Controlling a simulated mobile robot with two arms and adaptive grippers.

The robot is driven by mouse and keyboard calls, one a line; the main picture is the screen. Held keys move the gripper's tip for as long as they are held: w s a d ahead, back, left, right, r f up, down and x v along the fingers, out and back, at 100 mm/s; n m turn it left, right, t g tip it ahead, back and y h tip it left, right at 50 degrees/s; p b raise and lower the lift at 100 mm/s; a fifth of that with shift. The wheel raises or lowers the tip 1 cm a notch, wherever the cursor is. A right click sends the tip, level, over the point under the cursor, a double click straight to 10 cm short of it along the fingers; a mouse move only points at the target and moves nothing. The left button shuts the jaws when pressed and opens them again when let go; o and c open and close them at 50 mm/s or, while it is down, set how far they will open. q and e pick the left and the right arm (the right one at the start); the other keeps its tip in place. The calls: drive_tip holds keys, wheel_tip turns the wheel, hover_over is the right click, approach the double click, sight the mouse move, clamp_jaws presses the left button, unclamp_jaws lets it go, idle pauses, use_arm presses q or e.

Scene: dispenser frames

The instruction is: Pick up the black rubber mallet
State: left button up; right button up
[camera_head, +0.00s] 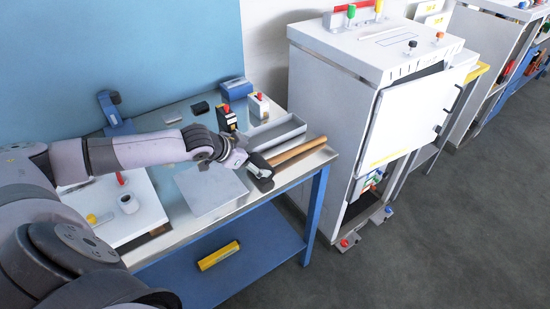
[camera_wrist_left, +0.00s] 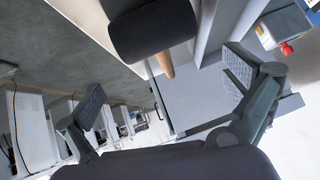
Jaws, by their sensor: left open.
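The black rubber mallet (camera_head: 297,151) lies at the right end of the steel-topped workbench, its wooden handle pointing right toward the bench edge. Its head is at the handle's left end, partly hidden by my left gripper (camera_head: 257,170) in the head view. In the left wrist view the black mallet head (camera_wrist_left: 152,28) is large at the top, with a short piece of handle below it. My left gripper (camera_wrist_left: 163,88) is open, its two fingers wide apart and nothing between them. The head appears just beyond the fingers; I cannot tell whether they touch. My right gripper is not in view.
A grey metal tray (camera_head: 277,134) lies just behind the mallet. A flat grey panel (camera_head: 208,190) is left of the gripper. Small boxes with red knobs (camera_head: 258,105) stand behind. A tall white cabinet (camera_head: 340,90) stands right of the bench. A yellow item (camera_head: 219,255) lies on the lower shelf.

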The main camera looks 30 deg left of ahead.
sight(270, 160)
use_arm(q)
drive_tip(key=x, duration=0.3)
drive_tip(key=shift+w+f+p, duration=0.2)
drive_tip(key=shift+w+p, duration=0.1)
drive_tip(key=p+x, duration=0.1)
drive_tip(key=x, duration=0.3)
drive_tip(key=shift+w+d+f+p, duration=0.1)
drive_tip(key=shift+w+f+p, duration=0.1)
drive_tip(key=shift+p, duration=0.15)
drive_tip(key=shift+w+f, duration=0.2)
drive_tip(key=shift+f, duration=0.05)
drive_tip(key=shift+s, duration=0.1)
drive_tip(key=shift+c, duration=0.7)
drive_tip(key=c, duration=1.5)
drive_tip(key=shift+c, duration=0.3)
drive_tip(key=shift+r, duration=0.1)
